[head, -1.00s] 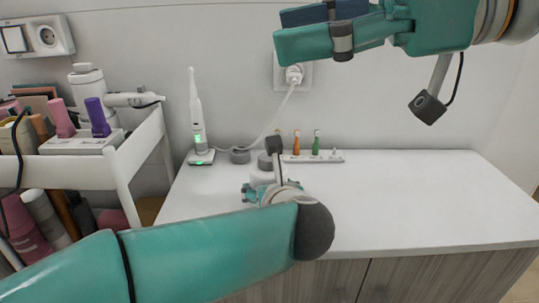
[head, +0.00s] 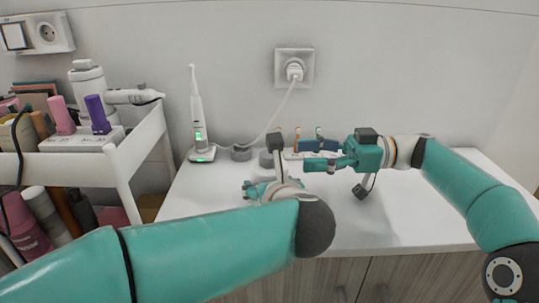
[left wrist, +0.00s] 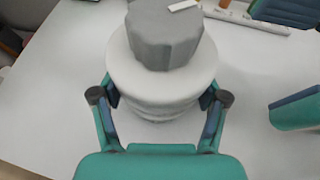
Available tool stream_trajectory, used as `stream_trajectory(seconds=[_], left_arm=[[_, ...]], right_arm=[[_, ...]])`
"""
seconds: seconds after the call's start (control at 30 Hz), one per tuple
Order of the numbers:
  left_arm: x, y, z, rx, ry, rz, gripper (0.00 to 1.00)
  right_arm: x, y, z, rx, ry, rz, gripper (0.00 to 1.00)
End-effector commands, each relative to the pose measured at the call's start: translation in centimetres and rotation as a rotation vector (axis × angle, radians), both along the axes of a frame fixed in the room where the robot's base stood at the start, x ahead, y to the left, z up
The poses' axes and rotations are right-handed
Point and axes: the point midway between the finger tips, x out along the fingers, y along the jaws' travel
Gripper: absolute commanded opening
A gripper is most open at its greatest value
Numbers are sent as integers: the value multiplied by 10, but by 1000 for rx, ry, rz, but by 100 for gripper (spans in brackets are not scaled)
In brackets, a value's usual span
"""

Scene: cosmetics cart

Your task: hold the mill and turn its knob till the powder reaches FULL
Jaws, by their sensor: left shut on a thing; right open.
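The mill has a white round body (left wrist: 160,85) and a grey lobed knob (left wrist: 165,40) with a pale mark on top. It stands upright between the fingers of my left gripper (left wrist: 160,99), which is shut on its body. In the head view my left gripper (head: 258,189) and arm hide most of the mill; its grey knob (head: 266,158) shows above. My right gripper (head: 312,159) is open and empty, just right of the mill and apart from it. Its fingers show at the right edge of the left wrist view (left wrist: 298,108). No powder level or FULL mark is visible.
An electric toothbrush (head: 197,125) stands on its charger left of the mill, its cable running to the wall socket (head: 294,68). A holder with small coloured brush heads (head: 320,132) is behind my right gripper. A loaded white cart (head: 125,165) stands left. The worktop's right side is mostly clear.

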Motion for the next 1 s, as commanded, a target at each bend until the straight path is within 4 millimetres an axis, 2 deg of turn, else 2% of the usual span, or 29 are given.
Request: stream_trajectory(seconds=[0.2,0.4,0.57,0.83,1.0], left_arm=[[0,0,0,0,1,1,24],[0,0,0,0,1,1,24],[0,1,0,1,1,2,24],[0,1,0,1,1,2,24],[0,1,0,1,1,2,24]], right_arm=[[-3,43,0,-1,0,4,64],[-5,70,0,-1,-1,2,64],[-5,78,0,0,-1,1,64],[-5,79,0,-1,-1,0,64],[-5,79,0,-1,-1,0,35]])
